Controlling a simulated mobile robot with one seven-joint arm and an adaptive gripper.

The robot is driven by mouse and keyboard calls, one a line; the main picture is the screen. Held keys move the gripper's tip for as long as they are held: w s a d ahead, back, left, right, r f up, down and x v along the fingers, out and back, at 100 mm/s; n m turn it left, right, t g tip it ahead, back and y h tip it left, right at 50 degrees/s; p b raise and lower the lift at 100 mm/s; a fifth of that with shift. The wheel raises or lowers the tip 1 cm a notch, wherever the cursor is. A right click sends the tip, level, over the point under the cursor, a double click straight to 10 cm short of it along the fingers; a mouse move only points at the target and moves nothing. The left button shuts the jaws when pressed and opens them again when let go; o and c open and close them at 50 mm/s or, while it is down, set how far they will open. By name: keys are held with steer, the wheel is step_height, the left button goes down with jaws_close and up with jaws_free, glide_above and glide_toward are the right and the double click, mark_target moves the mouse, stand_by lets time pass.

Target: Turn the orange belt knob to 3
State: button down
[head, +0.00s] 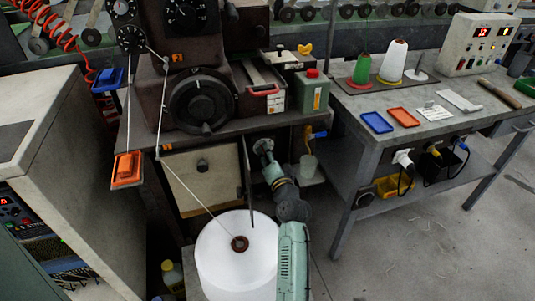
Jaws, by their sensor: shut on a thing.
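My arm reaches up from the bottom, right of the white roll. My gripper (264,147) is at its far end, by the front edge of the machine bench, small and dark. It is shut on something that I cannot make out. I cannot pick out an orange belt knob with certainty. Black dials, an upper one (122,9), a lower one (131,39) and a larger one (185,14), sit on the dark machine, well away from my gripper. Their settings are too small to read. A dark knob (203,165) is on the pale panel below the bench, left of my gripper.
The white roll (225,275) stands below the bench, with a thread running up from its core. An orange box (127,170) hangs at the bench's left.

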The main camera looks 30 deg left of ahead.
steer(key=shift+r, duration=0.1)
steer(key=c, duration=1.3)
jaws_free()
steer(key=v, duration=1.2)
